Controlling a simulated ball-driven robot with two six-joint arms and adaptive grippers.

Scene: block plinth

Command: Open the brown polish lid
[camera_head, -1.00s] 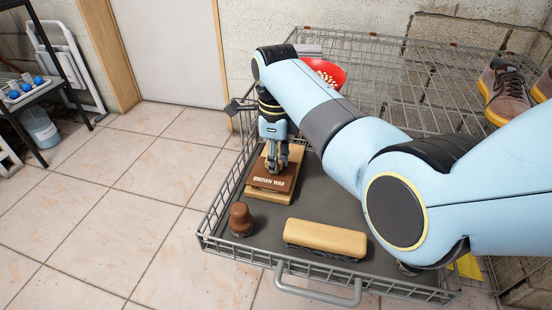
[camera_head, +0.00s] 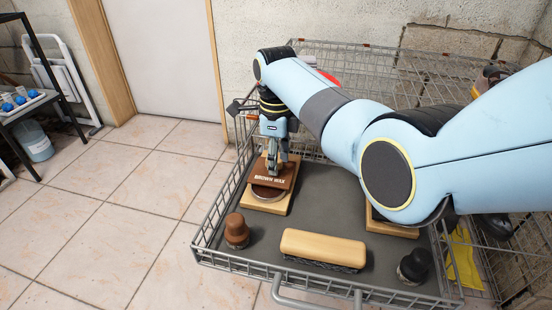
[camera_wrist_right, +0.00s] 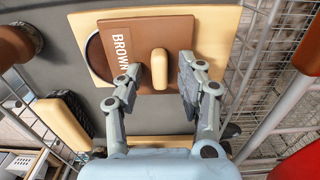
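The brown polish lid (camera_head: 274,177) is a flat brown square marked BROWN WAX. It sits off-centre over its round tin (camera_head: 266,193), whose rim shows at the near side, on a light wooden board (camera_head: 276,209). I cannot tell what the lid rests on. In the right wrist view the lid (camera_wrist_right: 177,40) carries a pale upright knob (camera_wrist_right: 159,68). My right gripper (camera_head: 273,165) is over the lid. In the wrist view its fingers (camera_wrist_right: 160,73) stand either side of the knob, with a gap on each side. My left gripper is out of view.
A wire drawer (camera_head: 211,226) with a grey floor surrounds the board. A brown knobbed piece (camera_head: 237,231), a wooden brush (camera_head: 323,248) and a dark knobbed piece (camera_head: 414,266) stand nearer. Bare floor lies between board and brush. My right arm hides part of the drawer's right side.

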